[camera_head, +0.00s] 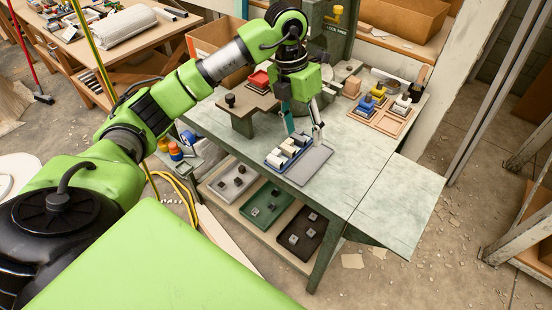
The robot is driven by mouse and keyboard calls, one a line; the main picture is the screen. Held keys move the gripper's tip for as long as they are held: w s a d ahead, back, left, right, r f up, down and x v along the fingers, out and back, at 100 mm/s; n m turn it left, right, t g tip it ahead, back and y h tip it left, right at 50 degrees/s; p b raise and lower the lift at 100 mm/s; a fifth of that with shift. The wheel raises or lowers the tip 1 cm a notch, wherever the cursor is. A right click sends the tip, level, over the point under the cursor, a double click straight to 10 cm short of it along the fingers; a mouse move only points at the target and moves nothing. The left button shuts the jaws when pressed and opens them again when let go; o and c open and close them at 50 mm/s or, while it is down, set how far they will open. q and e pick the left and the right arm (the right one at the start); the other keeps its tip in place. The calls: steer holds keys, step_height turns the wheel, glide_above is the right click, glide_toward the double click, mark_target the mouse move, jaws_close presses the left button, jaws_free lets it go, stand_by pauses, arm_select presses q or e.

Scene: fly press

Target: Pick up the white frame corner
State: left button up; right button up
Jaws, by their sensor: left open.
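Several white frame corners (289,151) sit in a small blue tray (271,162) near the front edge of the bench. The pieces are small, and I cannot tell their exact shapes. My left gripper (303,132) points down just above the back right side of this tray. Its two fingers are apart, and I see nothing held between them. I cannot tell whether a fingertip touches a piece. My right gripper is not in view.
A grey plate (311,166) lies right of the blue tray. The green press (327,35) stands behind my gripper. A wooden tray (396,125) with coloured parts is at the back right. Below are green (256,222) and black trays (313,240). The bench's right front is clear.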

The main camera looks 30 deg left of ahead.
arm_select(q)
steer(key=a+r+n+y, duration=0.1)
steer(key=a+y, duration=0.1)
steer(key=a, duration=0.4)
steer(key=p, duration=0.1)
glide_above(276, 157)
steer(key=shift+g, duration=0.3)
steer(key=f, duration=0.6)
steer(key=shift+w+d+f, duration=0.2)
steer(key=shift+f, duration=0.75)
steer(key=f, duration=0.1)
steer(key=f+p, duration=0.1)
steer(key=f, duration=0.2)
steer(key=shift+s+a+f+p, duration=0.15)
steer(key=shift+s+p, duration=0.15)
steer(key=shift+w+f, duration=0.1)
steer(key=shift+f, duration=0.35)
steer(key=c, duration=1.1)
